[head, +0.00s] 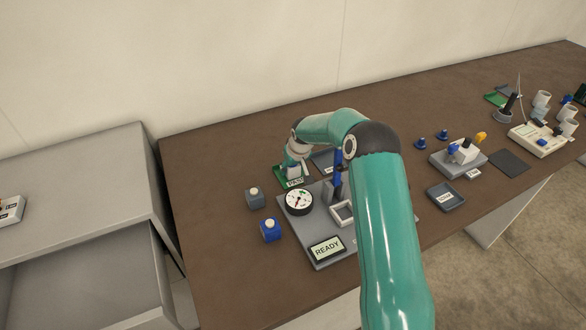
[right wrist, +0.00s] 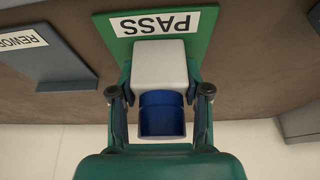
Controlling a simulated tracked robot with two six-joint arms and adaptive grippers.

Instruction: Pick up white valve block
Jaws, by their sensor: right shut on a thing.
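The white valve block (right wrist: 159,62), with a blue cylindrical part (right wrist: 162,113) on it, is between the fingers of my right gripper (right wrist: 160,92) in the right wrist view. The fingers are shut on its sides. The block is at the green PASS tray (right wrist: 203,38); I cannot tell whether it rests on the tray or is just above it. In the head view my right gripper (head: 295,166) points down at the same green tray (head: 279,178), and the block is hard to make out there. My left gripper is not in view.
A grey REWORK tray (right wrist: 62,62) lies beside the PASS tray. A grey fixture with a dial gauge (head: 299,202) and READY display (head: 326,249) stands close by. A grey block (head: 254,198) and a blue block (head: 270,231) stand left of it. The table's left end is clear.

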